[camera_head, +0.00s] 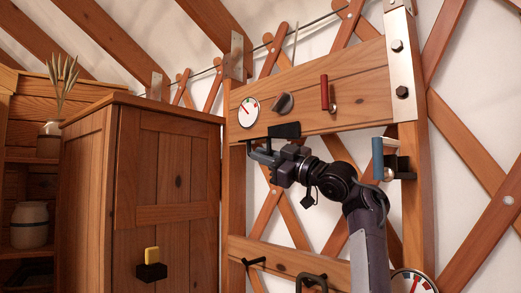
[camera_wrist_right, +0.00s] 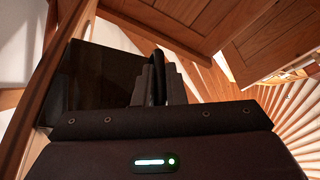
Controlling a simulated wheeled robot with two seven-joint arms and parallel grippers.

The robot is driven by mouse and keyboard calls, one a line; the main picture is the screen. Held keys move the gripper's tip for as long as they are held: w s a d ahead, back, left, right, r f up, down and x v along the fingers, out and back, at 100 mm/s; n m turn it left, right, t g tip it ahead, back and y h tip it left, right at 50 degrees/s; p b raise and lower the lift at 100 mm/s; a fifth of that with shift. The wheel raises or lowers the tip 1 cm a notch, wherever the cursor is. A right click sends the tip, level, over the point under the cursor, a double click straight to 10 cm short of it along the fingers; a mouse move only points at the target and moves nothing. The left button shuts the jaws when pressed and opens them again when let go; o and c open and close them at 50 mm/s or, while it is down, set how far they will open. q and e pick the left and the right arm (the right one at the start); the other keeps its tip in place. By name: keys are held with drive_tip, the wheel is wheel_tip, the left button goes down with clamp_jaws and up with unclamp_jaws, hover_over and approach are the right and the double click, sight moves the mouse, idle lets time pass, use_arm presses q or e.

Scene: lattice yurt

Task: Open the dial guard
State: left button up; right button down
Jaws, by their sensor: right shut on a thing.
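In the right wrist view the guard (camera_wrist_right: 88,82) is a dark glossy panel left of the fingers. My right gripper (camera_head: 262,150) is just below the board. In the right wrist view the gripper (camera_wrist_right: 158,88) is shut on a thin dark bar that seems part of the guard; the exact contact is partly hidden. My left gripper is not in view.
A white gauge (camera_head: 248,111) is left of the knob, and a red lever (camera_head: 324,93) is right of it. A blue handle (camera_head: 377,158) stands close to my right arm. A wooden cabinet (camera_head: 90,180) is at left. Another gauge (camera_head: 412,281) is low at right.

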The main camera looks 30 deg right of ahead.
drive_tip(key=shift+d+f, duration=0.2)
idle(0.4)
drive_tip(key=c, duration=1.5)
unclamp_jaws()
